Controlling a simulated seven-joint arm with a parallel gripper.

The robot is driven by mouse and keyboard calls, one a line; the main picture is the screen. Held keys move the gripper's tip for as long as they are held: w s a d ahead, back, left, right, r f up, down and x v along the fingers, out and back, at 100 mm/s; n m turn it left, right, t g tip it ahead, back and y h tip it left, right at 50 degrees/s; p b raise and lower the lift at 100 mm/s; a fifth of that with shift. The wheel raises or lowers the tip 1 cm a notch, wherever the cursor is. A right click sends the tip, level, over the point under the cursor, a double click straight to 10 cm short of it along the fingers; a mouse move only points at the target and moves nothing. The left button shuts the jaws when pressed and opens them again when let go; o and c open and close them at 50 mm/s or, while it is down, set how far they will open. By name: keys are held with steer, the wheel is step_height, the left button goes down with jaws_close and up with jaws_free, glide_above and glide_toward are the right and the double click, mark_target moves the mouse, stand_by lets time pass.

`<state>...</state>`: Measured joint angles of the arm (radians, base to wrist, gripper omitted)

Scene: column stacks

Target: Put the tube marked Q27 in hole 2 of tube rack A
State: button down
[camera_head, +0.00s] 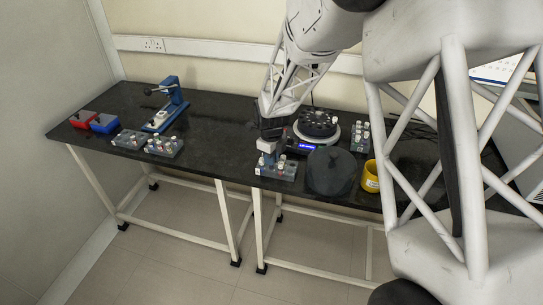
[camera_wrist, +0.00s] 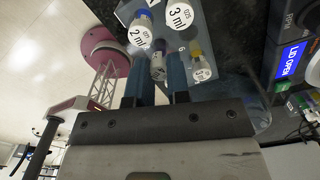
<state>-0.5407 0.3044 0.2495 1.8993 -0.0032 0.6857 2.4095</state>
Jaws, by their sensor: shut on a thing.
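My gripper (camera_head: 268,152) points down at a small grey tube rack (camera_head: 288,174) near the table's front edge. In the wrist view its two blue fingers (camera_wrist: 157,76) are shut on a small tube (camera_wrist: 157,66). I cannot read a mark on this tube, nor tell whether its lower end is in a hole. The rack in the wrist view (camera_wrist: 218,45) has a "6" printed on it. Beside the held tube are white-capped tubes: one marked 2 ml (camera_wrist: 141,34), one marked 3 ml (camera_wrist: 180,15) and a yellowish one (camera_wrist: 199,67). I cannot tell which rack is A or which tube is Q27.
A centrifuge (camera_head: 318,122) with a "LID OPEN" display (camera_wrist: 291,58) stands behind the rack. A round dark lid (camera_head: 331,172) and a yellow cup (camera_head: 371,178) lie to the right. More racks (camera_head: 129,139), (camera_head: 164,147), (camera_head: 360,137) hold tubes. A blue press (camera_head: 172,97) and red (camera_head: 82,119) and blue (camera_head: 104,123) boxes stand left.

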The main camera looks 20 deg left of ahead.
steer(key=shift+f, duration=0.45)
steer(key=c, duration=1)
jaws_free()
steer(key=shift+o, duration=0.4)
steer(key=shift+o, duration=1.2)
steer(key=shift+r, duration=0.15)
steer(key=shift+r, duration=2.85)
